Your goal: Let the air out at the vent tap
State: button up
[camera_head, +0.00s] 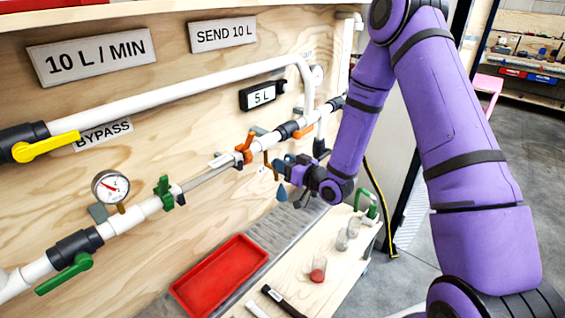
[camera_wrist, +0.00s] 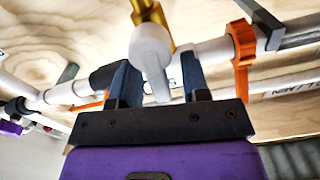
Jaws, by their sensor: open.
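In the wrist view, a brass fitting (camera_wrist: 148,12) carries a pale grey, lever-like part (camera_wrist: 152,55), apparently the vent tap, beside the white pipe (camera_wrist: 212,50). My gripper (camera_wrist: 158,64) is open, with one dark finger on each side of the grey part. I cannot tell whether either finger touches it. In the head view, my gripper (camera_head: 283,168) is at the pipe run, right beside a small brass stub (camera_head: 267,160). My gripper and wrist hide most of the tap there.
An orange clamp (camera_head: 244,148) on the pipe also shows in the wrist view (camera_wrist: 242,56). A gauge (camera_head: 111,187) and green valve handle (camera_head: 64,274) are left.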

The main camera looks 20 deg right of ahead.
jog(key=v, duration=1)
jog(key=shift+w, duration=0.1)
jog(key=s+d+r+g+h, duration=0.25)
jog(key=r+h, duration=0.25)
jog(key=r, duration=0.4)
jog(key=s+d+r+g+h, duration=0.1)
jog(key=d+r+g+h, duration=0.2)
jog(key=r, duration=0.6)
jog(key=s+a+r+m+g+h, duration=0.1)
jog(key=s+r, duration=0.4)
jog(key=s, duration=0.7)
jog(key=s+a+r+m+g, duration=0.1)
jog(key=s+r+m+g, duration=0.2)
jog(key=s, duration=0.9)
notch_tip(320, 180, up, 2)
jog(key=shift+s+r+m+h, duration=0.1)
jog(key=shift+s+m+h, duration=0.2)
jog(key=shift+s+h, duration=0.1)
